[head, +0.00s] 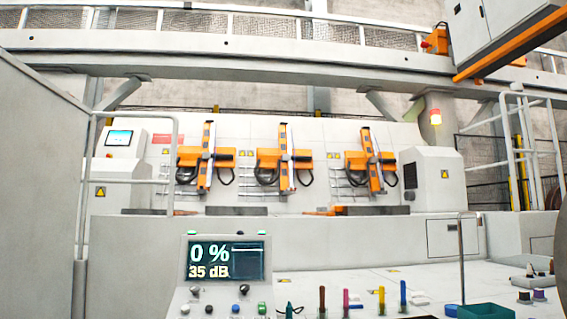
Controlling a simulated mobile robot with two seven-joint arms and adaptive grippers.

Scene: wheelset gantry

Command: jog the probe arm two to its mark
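Three orange probe arms stand in a row on the pale back panel: a left one (206,158), a middle one (284,160) and a right one (375,160). Each has an upright rail and a horizontal orange body with dark cables. I cannot read a number or make out a mark on any of them. A grey control console (222,294) stands near at the bottom, with a screen (226,260) reading 0 % and 35 dB. Under the screen are small dark knobs (243,290) and coloured buttons (235,309). Neither of my grippers is in view.
Right of the console, a pale bench (350,283) holds several upright coloured sticks (382,300), a green tray (485,311) and small spools (539,295). A thin upright rod (461,255) rises there. Railings (125,181) stand at the left; a gantry beam (250,62) crosses above.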

